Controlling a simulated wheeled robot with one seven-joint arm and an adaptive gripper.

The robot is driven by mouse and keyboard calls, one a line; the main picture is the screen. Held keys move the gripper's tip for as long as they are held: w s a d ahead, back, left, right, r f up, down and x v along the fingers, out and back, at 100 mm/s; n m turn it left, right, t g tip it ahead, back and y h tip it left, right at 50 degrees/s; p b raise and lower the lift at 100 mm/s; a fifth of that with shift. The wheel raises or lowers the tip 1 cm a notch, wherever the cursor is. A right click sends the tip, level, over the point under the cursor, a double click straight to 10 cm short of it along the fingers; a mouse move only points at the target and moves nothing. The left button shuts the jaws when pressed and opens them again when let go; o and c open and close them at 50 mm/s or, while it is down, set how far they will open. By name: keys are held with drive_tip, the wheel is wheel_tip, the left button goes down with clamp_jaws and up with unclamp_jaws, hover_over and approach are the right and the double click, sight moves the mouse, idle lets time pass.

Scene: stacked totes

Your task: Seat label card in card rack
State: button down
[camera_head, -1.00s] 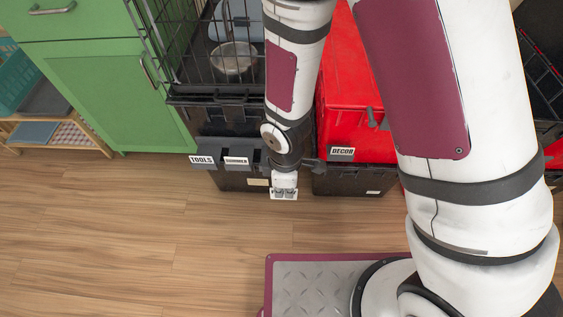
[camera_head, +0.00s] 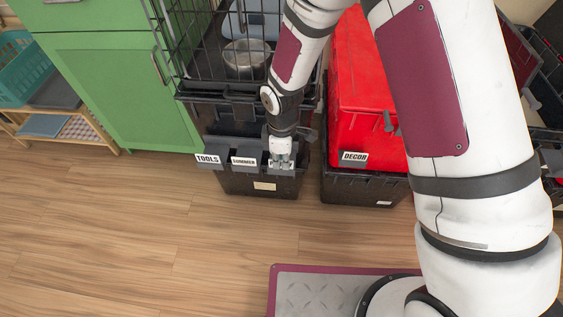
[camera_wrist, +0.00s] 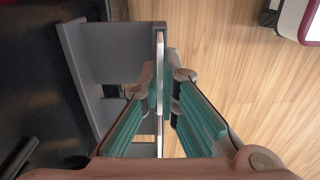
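The grey card rack (camera_head: 218,143) is on the front of a black tote, with TOOLS (camera_head: 208,159) and SUMMER (camera_head: 244,161) cards in its left and middle places. My gripper (camera_head: 281,163) points down at the rack's right end. In the wrist view its teal-padded fingers (camera_wrist: 160,85) close from both sides on the thin, edge-on label card (camera_wrist: 153,88). The grey rack (camera_wrist: 112,50) is close beside the fingers on the left. The card's face is hidden, and I cannot tell whether its lower edge is inside the slot.
A wire crate (camera_head: 215,50) with a metal bowl stands above the black tote. A red tote (camera_head: 360,100) with a DECOR card sits on another black tote (camera_head: 365,187) to the right. A green cabinet (camera_head: 120,95) is at left. The wood floor in front is clear.

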drive_tip(key=shift+f, duration=0.2)
drive_tip(key=c, duration=1.8)
unclamp_jaws()
wheel_tip(320, 180, up, 12)
drive_tip(key=p, duration=0.4)
drive_tip(key=shift+r+p, duration=0.15)
drive_tip(key=shift+p, duration=0.25)
drive_tip(key=shift+s, duration=0.1)
